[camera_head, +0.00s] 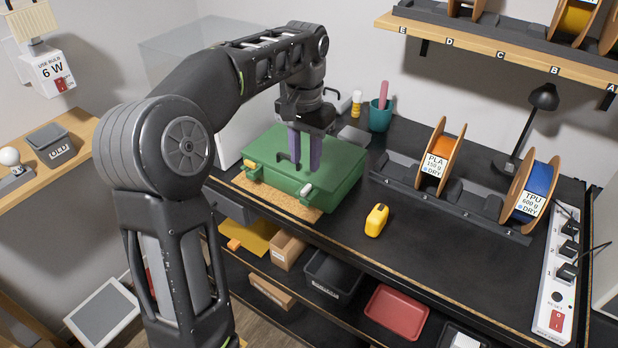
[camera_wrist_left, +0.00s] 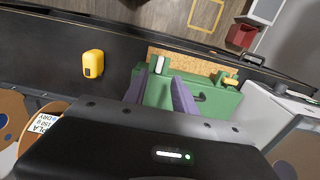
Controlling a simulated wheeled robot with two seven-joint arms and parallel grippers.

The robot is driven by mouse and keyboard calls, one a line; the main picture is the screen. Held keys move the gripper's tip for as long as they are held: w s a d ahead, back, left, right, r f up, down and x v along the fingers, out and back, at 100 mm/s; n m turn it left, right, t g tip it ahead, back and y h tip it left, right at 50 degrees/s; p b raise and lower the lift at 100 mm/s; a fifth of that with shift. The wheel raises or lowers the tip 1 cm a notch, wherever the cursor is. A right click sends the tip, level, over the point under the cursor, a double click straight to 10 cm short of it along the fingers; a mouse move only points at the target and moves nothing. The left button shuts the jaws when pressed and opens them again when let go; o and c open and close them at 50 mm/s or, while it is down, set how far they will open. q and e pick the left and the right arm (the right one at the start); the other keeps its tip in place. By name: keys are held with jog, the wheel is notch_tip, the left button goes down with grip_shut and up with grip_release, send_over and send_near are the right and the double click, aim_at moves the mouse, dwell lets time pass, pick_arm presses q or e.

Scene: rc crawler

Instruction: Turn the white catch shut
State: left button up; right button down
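A closed green case (camera_head: 335,182) sits on the bench on a cork mat. The white catch (camera_head: 306,190) is at the right end of the case's front edge; it also shows in the wrist view (camera_wrist_left: 159,65). I cannot tell clearly how far it is turned. A yellow catch (camera_head: 249,164) is at the other end of that edge, also in the wrist view (camera_wrist_left: 231,80). My left gripper (camera_head: 304,167) points down over the lid, behind the white catch. Its purple fingers (camera_wrist_left: 160,84) are apart with nothing held. My right gripper is out of view.
A yellow object (camera_head: 376,220) stands on the bench right of the case. Spools (camera_head: 440,155) in a dark rack and a teal cup (camera_head: 380,115) are farther back. A power strip (camera_head: 556,275) lies at the right. Shelves with trays are below the bench.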

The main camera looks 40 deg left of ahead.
aim_at(306, 187)
pick_arm(q)
jog(key=shift+s, duration=0.1)
jog(key=shift+f, duration=0.25)
notch_tip(306, 187, down, 3)
jog(key=shift+f+b, duration=0.1)
jog(key=shift+b, duration=1.15)
notch_tip(306, 187, down, 3)
jog(key=shift+p, duration=0.7)
jog(key=shift+f, duration=0.65)
grip_shut()
